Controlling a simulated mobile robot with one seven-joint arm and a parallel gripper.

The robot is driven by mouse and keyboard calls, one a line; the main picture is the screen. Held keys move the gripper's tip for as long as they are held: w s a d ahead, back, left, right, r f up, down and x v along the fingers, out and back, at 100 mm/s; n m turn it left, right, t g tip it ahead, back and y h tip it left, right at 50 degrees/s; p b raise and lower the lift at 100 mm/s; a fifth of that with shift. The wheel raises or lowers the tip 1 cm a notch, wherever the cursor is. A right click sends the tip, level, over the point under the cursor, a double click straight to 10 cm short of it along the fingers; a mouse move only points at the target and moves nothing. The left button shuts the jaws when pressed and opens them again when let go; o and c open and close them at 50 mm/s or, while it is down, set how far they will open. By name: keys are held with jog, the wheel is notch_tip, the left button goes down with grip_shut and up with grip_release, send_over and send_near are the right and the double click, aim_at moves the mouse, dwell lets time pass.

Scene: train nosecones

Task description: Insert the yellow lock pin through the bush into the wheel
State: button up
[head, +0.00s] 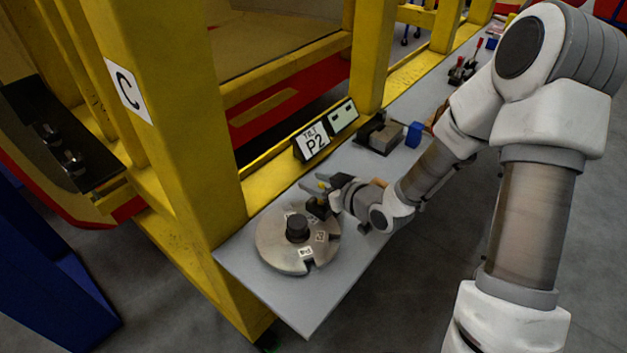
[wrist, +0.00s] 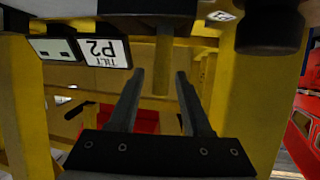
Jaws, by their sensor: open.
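The wheel (head: 273,245), a round metal disc with notches in its rim and small white labels, lies flat on the grey bench. A dark round hub (head: 297,225) stands at its middle. A small dark block (head: 318,208), perhaps the bush, sits at the wheel's far right edge, with a small yellow spot (head: 322,188), perhaps the lock pin, above it. My gripper (head: 314,186) is close beside them. A dark bar crosses beyond the fingertips.
The grey bench (head: 300,308) runs along a yellow frame (head: 178,150), which stands close on the left. A "TILT P2" sign (head: 313,142) stands behind the wheel. A dark fixture with a grey block (head: 379,136) and a blue block (head: 414,134) lie farther along. The bench's near end is clear.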

jog(key=p+v, duration=0.6)
jog(key=v, duration=0.5)
jog(key=shift+d+p, duration=0.1)
jog(key=shift+p, duration=0.2)
